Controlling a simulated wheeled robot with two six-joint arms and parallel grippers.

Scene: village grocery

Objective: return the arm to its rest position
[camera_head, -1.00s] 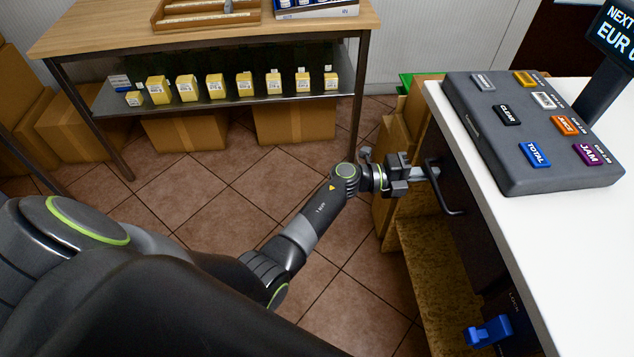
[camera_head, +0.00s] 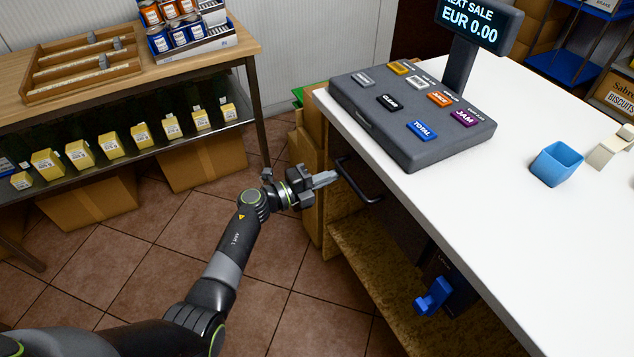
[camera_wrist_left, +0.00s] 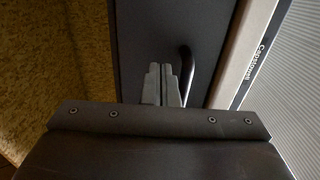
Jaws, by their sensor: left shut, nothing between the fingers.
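My left arm comes in from the lower left of the head view. My left gripper (camera_head: 326,179) is shut and empty, just left of the black bar handle (camera_head: 359,181) on the dark drawer front under the white counter. In the left wrist view the closed fingers (camera_wrist_left: 164,84) point at the dark drawer front (camera_wrist_left: 140,30), and the handle (camera_wrist_left: 187,65) shows just right of them. I cannot tell whether the fingers touch the handle. My right gripper is not in view.
The white counter (camera_head: 480,230) carries a grey key panel (camera_head: 400,135), a display (camera_head: 470,25) and a blue cup (camera_head: 556,163). A blue object (camera_head: 433,297) hangs below the counter. A wooden table (camera_head: 190,65) stands at left. Tiled floor (camera_head: 150,240) lies open between them.

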